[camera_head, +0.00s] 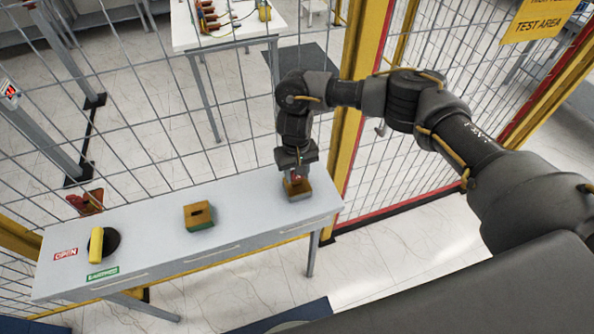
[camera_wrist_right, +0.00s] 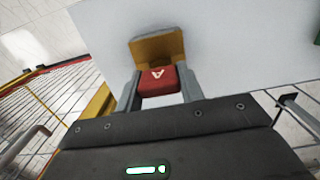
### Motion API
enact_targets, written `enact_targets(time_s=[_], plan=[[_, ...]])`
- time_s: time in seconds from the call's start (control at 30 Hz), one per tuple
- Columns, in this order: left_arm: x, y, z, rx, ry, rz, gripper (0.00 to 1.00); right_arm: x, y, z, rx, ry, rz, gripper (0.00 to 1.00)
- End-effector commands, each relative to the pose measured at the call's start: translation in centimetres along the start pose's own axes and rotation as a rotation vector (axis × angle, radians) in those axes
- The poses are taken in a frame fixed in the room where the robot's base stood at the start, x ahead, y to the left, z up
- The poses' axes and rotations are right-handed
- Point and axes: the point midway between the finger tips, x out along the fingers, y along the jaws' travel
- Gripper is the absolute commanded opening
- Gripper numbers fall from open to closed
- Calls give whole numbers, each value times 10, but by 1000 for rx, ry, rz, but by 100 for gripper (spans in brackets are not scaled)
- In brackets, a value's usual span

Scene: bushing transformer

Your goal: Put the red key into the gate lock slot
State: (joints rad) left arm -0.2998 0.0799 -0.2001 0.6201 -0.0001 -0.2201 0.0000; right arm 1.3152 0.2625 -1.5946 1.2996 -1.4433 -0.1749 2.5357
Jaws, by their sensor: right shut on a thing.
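The red key (camera_wrist_right: 158,82), marked with a white "A", sits between the fingers of my right gripper (camera_wrist_right: 159,90), which is shut on it. In the head view my right gripper (camera_head: 296,172) points down at the right end of the bench, with a little red showing between its fingers. Directly below is a yellow-brown block (camera_head: 299,194); its top also shows just beyond the key in the wrist view (camera_wrist_right: 153,47). I cannot tell how far the key sits in this block. A second yellow-brown block (camera_head: 197,213), with a dark slot and green base, stands mid-bench. My left gripper is not in view.
The grey bench (camera_head: 250,207) has a yellow handle (camera_head: 96,246) on a black disc at its left end, between OPEN (camera_head: 66,254) and EARTHED (camera_head: 103,273) labels. A wire mesh fence (camera_head: 130,120) runs behind it. The bench top between the two blocks is clear.

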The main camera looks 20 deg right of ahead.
Motion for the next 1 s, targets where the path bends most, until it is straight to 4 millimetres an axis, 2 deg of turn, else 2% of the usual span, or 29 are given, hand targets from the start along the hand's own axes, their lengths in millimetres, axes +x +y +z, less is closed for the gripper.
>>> enact_targets(time_s=[0.63, 0.67, 0.7, 0.83, 1.0], plan=[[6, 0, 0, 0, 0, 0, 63, 16, 0, -1, 1, 1, -1, 15], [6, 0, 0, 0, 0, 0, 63, 16, 0, -1, 0, 1, -1, 39], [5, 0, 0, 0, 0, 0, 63, 16, 0, -1, 0, 2, -1, 44], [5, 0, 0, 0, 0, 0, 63, 16, 0, -1, 0, 1, 0, 61], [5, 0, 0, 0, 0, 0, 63, 16, 0, -1, 0, 1, 0, 63]])
